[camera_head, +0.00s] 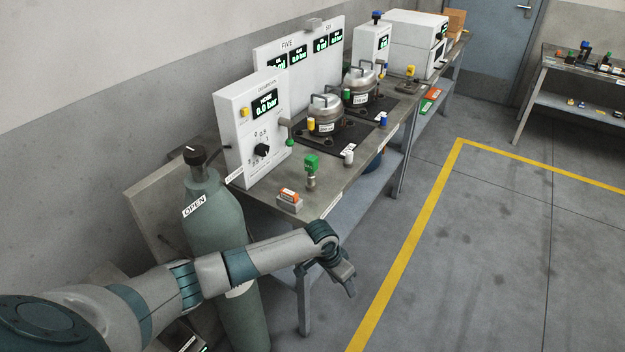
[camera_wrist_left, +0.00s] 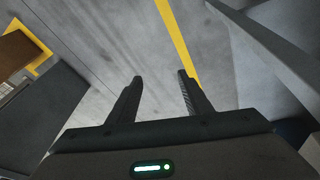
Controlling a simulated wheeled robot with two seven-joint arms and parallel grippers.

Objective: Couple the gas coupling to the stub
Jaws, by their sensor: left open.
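A green fitting (camera_head: 312,163), which may be the gas coupling, stands upright on a small metal post near the bench's front end. Another small green part (camera_head: 289,141) hangs below a grey knob at the right side of the white gauge panel (camera_head: 255,125). I cannot tell for certain which part is the stub. My left gripper (camera_head: 348,287) hangs in front of the bench edge, lower than the bench top and apart from both green parts. In the left wrist view its two fingers (camera_wrist_left: 161,78) are spread and empty above the floor. My right gripper is not in view.
The metal bench (camera_head: 338,188) holds two round steel vessels on black plates and a small orange-topped block (camera_head: 289,197). A green gas cylinder (camera_head: 215,215) stands at its near end, close to my left arm.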

